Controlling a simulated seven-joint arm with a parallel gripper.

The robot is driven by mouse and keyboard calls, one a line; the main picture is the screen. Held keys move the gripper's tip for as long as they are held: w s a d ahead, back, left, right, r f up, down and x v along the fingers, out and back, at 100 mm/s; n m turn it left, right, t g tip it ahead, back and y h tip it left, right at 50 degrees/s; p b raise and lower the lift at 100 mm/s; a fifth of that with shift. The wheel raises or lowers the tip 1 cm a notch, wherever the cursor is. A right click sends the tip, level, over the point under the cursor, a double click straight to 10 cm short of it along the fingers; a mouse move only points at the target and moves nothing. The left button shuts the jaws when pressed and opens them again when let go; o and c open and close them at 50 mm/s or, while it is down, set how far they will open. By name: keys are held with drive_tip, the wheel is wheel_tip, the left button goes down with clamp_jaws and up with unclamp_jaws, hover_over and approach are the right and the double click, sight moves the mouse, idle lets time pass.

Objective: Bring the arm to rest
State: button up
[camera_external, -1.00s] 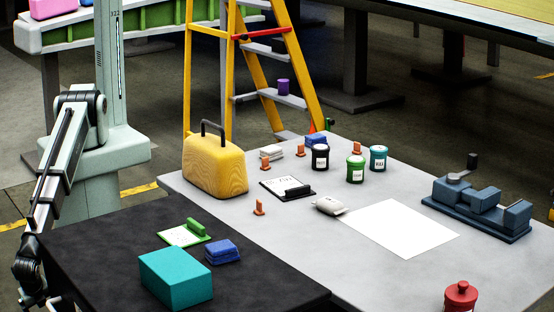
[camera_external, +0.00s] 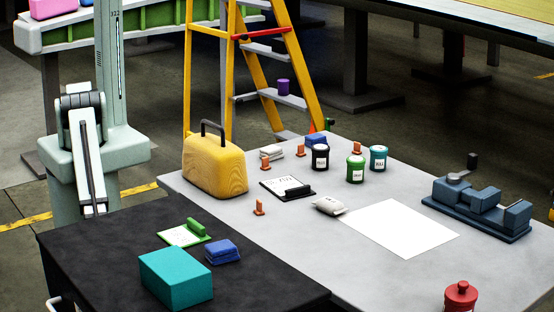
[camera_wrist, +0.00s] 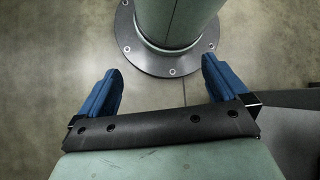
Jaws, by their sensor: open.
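In the wrist view my gripper (camera_wrist: 160,88) is open, its two blue fingers wide apart with nothing between them. Beyond the fingers is bare floor and a round bolted foot of a column. In the external view my arm is folded down close against its column at the left, behind the dark table; the gripper itself is hidden there. It touches none of the objects on the tables that I can see.
The black table (camera_external: 95,255) bears a teal box (camera_external: 176,278), a blue cloth stack (camera_external: 222,252) and a green clipboard (camera_external: 186,233). The grey table (camera_external: 400,270) holds a yellow case (camera_external: 214,166), several jars, a white sheet (camera_external: 400,228) and a vise (camera_external: 478,208). A yellow ladder (camera_external: 188,70) stands behind.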

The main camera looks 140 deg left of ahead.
drive_tip(key=s+a+f+m+t+h, duration=0.1)
drive_tip(key=s+a+f, duration=0.2)
drive_tip(key=a, duration=0.6)
drive_tip(key=shift+s+a, duration=0.25)
drive_tip(key=shift+s, duration=0.45)
